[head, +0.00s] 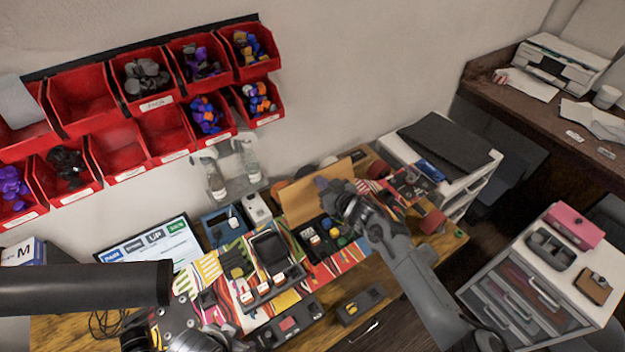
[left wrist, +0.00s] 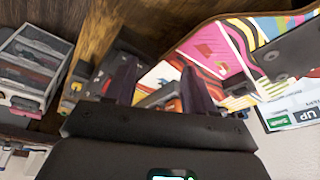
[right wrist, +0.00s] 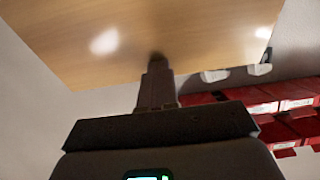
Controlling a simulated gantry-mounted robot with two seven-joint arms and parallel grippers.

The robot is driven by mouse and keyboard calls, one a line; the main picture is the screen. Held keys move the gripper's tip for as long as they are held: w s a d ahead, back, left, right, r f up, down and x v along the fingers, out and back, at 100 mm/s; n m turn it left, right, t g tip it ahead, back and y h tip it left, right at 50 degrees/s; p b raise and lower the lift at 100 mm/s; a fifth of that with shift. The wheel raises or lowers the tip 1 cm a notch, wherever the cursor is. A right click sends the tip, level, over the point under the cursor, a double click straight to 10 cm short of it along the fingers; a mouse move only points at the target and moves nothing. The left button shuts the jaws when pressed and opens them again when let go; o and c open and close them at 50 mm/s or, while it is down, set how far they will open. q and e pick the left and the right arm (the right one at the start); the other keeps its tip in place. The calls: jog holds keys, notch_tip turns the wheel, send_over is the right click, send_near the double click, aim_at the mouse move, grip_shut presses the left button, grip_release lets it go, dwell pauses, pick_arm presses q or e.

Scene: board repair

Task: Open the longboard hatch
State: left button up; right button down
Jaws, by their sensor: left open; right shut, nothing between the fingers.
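The longboard (head: 209,268) lies on the bench with its colourful striped deck showing; part of it is also in the left wrist view (left wrist: 212,50). Its wooden hatch (head: 298,203) stands tilted up near the middle, beside a dark compartment (head: 318,240) with small coloured parts. My right gripper (head: 323,184) is shut and empty at the hatch. In the right wrist view its fingertips (right wrist: 157,58) are against or very close to the wood panel (right wrist: 120,30); contact is unclear. My left gripper (left wrist: 160,80) is open and empty above the bench; its fingers are unclear in the head view.
Red bins (head: 85,100) hang on the wall behind. A monitor (head: 155,250) stands at the left, and clear bottles (head: 215,180) stand at the back. Small devices (head: 360,304) lie along the bench front. Drawer units (head: 525,290) stand at the right.

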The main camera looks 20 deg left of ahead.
jog(key=shift+d+f, duration=0.1)
jog(key=shift+d, duration=0.1)
